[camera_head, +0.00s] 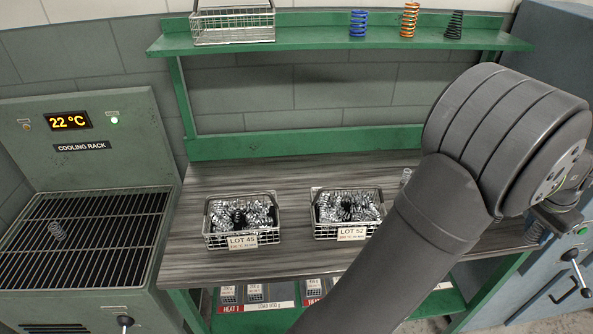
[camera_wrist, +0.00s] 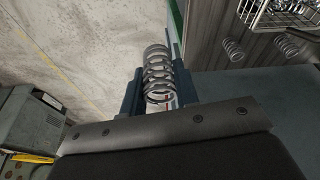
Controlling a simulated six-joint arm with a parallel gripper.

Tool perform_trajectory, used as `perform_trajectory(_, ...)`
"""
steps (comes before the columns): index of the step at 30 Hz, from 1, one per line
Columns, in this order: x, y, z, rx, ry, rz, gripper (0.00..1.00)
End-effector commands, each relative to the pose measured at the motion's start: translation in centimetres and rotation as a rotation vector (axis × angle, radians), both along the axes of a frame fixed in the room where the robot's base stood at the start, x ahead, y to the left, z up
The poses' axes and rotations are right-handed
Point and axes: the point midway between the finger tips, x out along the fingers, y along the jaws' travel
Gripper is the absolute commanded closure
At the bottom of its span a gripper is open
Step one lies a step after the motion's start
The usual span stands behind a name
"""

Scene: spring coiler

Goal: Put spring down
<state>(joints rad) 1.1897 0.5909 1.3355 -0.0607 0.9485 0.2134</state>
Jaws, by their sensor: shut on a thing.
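My gripper (camera_wrist: 157,88) is shut on a grey coil spring (camera_wrist: 156,62), which stands out past the fingertips in the wrist view. In the head view the held spring (camera_head: 537,232) shows at the right edge, partly hidden behind my arm. Two loose grey springs, a near one (camera_wrist: 232,48) and a far one (camera_wrist: 286,45), are on the bench in the wrist view. One loose spring (camera_head: 405,176) shows beside my arm in the head view. Another spring (camera_head: 56,230) is on the cooling rack (camera_head: 120,225) at the left.
Wire baskets of springs marked LOT 45 (camera_head: 241,240) and LOT 52 (camera_head: 351,234) stand on the dark bench (camera_head: 295,185). A blue-grey machine (camera_head: 560,270) stands at the right.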

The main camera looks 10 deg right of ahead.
Motion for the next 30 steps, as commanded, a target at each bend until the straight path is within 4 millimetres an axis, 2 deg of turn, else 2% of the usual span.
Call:
perform_trajectory(3,0.2,0.1,2.2,-0.002,-0.001,0.003,0.95)
perform_trajectory(11,5.5,2.4,1.8,0.001,0.001,0.102,0.95)
perform_trajectory(14,8.4,3.9,1.8,0.001,-0.001,0.157,0.95)
perform_trajectory(20,15.9,8.9,1.8,0.002,0.001,0.313,0.95)
perform_trajectory(24,21.2,13.5,1.8,0.002,0.0,0.434,0.95)
perform_trajectory(30,27.8,20.9,1.8,0.002,0.001,0.605,0.95)
